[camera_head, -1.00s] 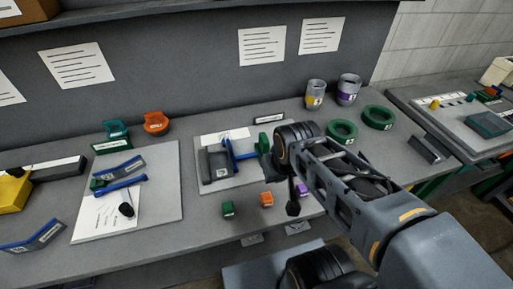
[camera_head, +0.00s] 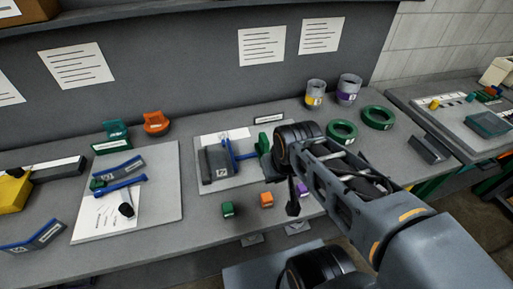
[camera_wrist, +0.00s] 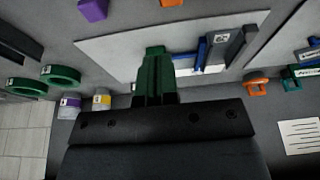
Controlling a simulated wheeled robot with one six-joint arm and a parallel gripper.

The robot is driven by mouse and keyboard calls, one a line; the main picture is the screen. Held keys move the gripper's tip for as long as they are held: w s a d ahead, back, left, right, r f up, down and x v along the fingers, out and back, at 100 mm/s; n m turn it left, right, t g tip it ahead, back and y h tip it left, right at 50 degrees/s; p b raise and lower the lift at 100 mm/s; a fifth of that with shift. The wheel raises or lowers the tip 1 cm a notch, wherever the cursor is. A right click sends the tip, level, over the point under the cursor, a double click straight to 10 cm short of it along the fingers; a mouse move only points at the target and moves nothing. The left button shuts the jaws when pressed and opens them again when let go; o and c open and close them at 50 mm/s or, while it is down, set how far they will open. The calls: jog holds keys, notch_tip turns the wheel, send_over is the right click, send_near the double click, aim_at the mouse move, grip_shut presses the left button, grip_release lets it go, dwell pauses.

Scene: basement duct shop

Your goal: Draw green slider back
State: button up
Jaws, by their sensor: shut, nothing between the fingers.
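The green slider (camera_head: 264,143) stands at the right end of a blue bar (camera_head: 240,155) on a pale board (camera_head: 213,186), beside a grey block (camera_head: 216,161). My arm's wrist partly covers its right side in the head view. In the wrist view the green slider (camera_wrist: 155,56) shows upright in front of my gripper (camera_wrist: 154,98), with the blue bar (camera_wrist: 187,72) running off to its right. My gripper is shut and empty, close against the slider; whether it touches is unclear. The fingertips are hard to make out.
Green (camera_head: 228,209), orange (camera_head: 267,199) and purple (camera_head: 302,190) small blocks lie at the front edge. Green rings (camera_head: 342,131) and two jars (camera_head: 315,94) stand right and behind. Another board (camera_head: 160,205) with blue parts lies left. Bench between the boards is clear.

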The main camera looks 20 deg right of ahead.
aim_at(264, 137)
jog(key=shift+o, duration=1.4)
jog(key=shift+w+d+f+g+p, duration=0.1)
jog(key=shift+f+g+p, duration=0.2)
jog(key=shift+p, duration=0.15)
jog(key=o, duration=0.6)
jog(key=w+d+g+p, duration=0.1)
jog(key=w, duration=0.5)
jog(key=w+r+g+p, duration=0.1)
jog(key=w+p, duration=0.1)
jog(key=w, duration=0.4)
jog(key=w+d+r+g+p, duration=0.1)
jog(key=w, duration=0.5)
jog(key=shift+w+d, duration=0.1)
jog(key=shift+d, duration=0.2)
jog(key=f, duration=0.3)
jog(key=w+f+p, duration=0.1)
jog(key=f, duration=0.3)
jog(key=w+f, duration=0.1)
jog(key=f, duration=0.3)
jog(key=shift+w+d+f, duration=0.1)
jog(key=shift+w+f, duration=0.05)
jog(key=shift+w, duration=0.05)
grip_shut()
